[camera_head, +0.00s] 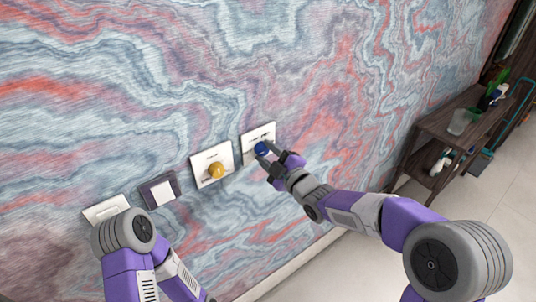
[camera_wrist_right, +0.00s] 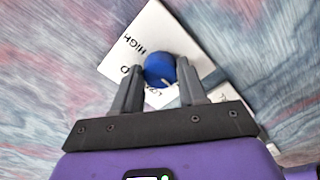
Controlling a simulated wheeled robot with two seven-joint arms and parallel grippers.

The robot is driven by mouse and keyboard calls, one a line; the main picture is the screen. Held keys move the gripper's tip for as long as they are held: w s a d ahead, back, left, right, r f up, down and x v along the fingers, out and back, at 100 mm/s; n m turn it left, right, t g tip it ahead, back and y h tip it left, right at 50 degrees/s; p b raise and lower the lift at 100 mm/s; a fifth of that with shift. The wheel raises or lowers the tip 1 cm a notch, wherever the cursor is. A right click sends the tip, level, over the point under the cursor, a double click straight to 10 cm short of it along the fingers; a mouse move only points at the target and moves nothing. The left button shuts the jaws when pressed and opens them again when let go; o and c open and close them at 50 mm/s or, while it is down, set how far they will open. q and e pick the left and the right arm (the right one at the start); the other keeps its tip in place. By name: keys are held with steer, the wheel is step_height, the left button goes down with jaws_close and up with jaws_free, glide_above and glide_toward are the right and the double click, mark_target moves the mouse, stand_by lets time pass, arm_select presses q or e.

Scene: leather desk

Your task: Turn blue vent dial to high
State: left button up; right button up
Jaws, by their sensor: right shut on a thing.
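The blue vent dial (camera_head: 262,149) sits on a white wall plate (camera_head: 268,131), the rightmost of the row. In the right wrist view the round blue dial (camera_wrist_right: 159,70) shows between my fingers, with a white pointer mark at its lower edge and the word HIGH on the plate (camera_wrist_right: 146,28) at upper left. My right gripper (camera_head: 268,160) is at the dial, its two fingers on either side, shut on it. In the wrist view the right finger overlaps the dial's edge. My left arm is at the lower left; its gripper is out of sight.
A white plate with a yellow knob (camera_head: 215,170) is just left of the blue dial's plate. Farther left are a dark-framed white switch (camera_head: 160,190) and another white plate (camera_head: 105,209). A wooden shelf (camera_head: 440,125) with objects stands at the right; floor before it is clear.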

steer(key=m+b, duration=0.2)
steer(key=m, duration=0.1)
steer(key=shift+f, duration=0.1)
steer(key=m+b, duration=0.1)
steer(key=m, duration=0.6)
steer(key=shift+m+b, duration=0.3)
steer(key=shift+b, duration=0.05)
steer(key=m, duration=0.4)
steer(key=shift+m, duration=0.3)
steer(key=m+p, duration=0.1)
steer(key=m, duration=0.4)
steer(key=shift+a, duration=0.1)
steer(key=m, duration=0.5)
steer(key=shift+m+p, duration=0.4)
steer(key=m, duration=0.4)
steer(key=shift+m, duration=0.3)
steer(key=shift+r+m, duration=0.2)
steer(key=shift+m, duration=2.4)
